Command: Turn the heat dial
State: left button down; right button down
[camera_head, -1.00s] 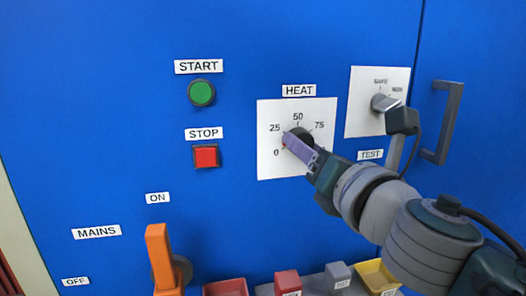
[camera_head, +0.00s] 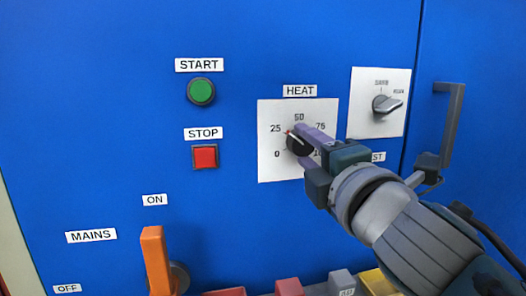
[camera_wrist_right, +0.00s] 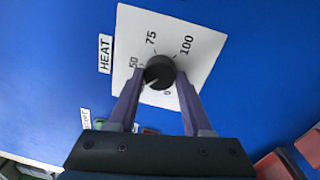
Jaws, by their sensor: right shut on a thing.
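The heat dial (camera_head: 297,143) is a black round knob on a white scale plate (camera_head: 268,168) marked 0 to 100, under the HEAT label. Its pointer mark shows near 25, a little towards 50. My right gripper (camera_head: 306,145) is shut on the dial, coming from the lower right; its purple fingers hide part of the scale. In the right wrist view the two fingers lie on either side of the dial (camera_wrist_right: 159,71), and its light mark points to the lower left. My left gripper is not in view.
Left of the dial are the green START button (camera_head: 201,91) and red STOP button (camera_head: 205,156). An orange MAINS lever (camera_head: 157,258) stands below left. A grey selector knob (camera_head: 387,105) and a door handle (camera_head: 451,125) are to the right. Several small bins line the bottom edge.

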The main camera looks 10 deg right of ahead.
jog(key=m, duration=0.5)
jog(key=shift+a+r+m+h+p, duration=0.1)
jog(key=shift+m+h+p, duration=0.4)
jog(key=shift+m, duration=2.2)
jog(key=shift+c, duration=1.6)
grip_release()
jog(key=s+p, duration=0.1)
jog(key=s, duration=0.9)
jog(key=shift+f+p, duration=0.35)
